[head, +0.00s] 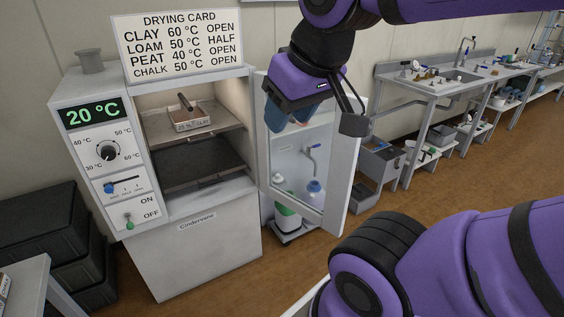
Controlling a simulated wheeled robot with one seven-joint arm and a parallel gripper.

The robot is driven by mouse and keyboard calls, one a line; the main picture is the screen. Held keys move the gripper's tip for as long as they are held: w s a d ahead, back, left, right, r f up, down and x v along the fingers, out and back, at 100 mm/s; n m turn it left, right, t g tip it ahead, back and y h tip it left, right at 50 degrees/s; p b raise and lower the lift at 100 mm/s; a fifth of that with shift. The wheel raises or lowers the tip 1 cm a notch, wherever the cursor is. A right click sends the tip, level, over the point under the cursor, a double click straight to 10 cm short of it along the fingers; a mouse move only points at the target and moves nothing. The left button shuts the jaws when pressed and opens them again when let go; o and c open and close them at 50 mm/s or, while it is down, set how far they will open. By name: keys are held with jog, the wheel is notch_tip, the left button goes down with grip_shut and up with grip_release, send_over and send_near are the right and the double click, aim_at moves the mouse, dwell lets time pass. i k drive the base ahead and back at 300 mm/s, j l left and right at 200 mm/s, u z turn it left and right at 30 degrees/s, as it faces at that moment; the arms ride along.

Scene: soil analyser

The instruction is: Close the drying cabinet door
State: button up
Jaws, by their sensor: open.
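The drying cabinet (192,238) stands left of centre with its upper chamber open to view. Its door (335,190) is swung open to the right, a pale frame with a clear window and a handle (311,152) on it. Inside the chamber, a small tray labelled clay (190,122) sits on the upper shelf (160,133). My gripper (290,118) is in front of the upper part of the door, fingers pointing down, and hides part of it. It is open with nothing seen between its fingers. I cannot tell whether it touches the door.
A drying card (178,45) stands on top of the cabinet. The control panel (104,160) reads 20 °C. Bottles (287,222) show through and beside the door. Metal drawers (378,170) and a long bench (430,78) stand to the right. Brown floor is free in front.

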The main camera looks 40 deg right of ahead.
aim_at(344, 152)
jog(key=l+u, duration=0.35)
jog(key=l, duration=0.15)
jog(key=k+l+u, duration=0.2)
jog(key=l+u, duration=0.2)
jog(key=k+l, duration=0.15)
jog(key=l, duration=0.25)
jog(key=k+l+u, duration=0.15)
jog(key=l, duration=0.25)
jog(key=k+l, duration=0.1)
jog(key=l, duration=0.25)
jog(key=k+l+u, duration=0.1)
jog(key=l, duration=0.3)
jog(key=k+l+u, duration=0.1)
jog(key=k+l, duration=0.3)
jog(key=l, duration=0.3)
jog(key=k+l, duration=0.2)
jog(key=l, duration=0.2)
jog(key=k+l, duration=0.2)
jog(key=l, duration=0.25)
jog(key=k+l, duration=0.25)
jog(key=l, duration=0.15)
jog(key=i+l+u, duration=0.1)
jog(key=l+u, duration=0.25)
jog(key=l, duration=0.2)
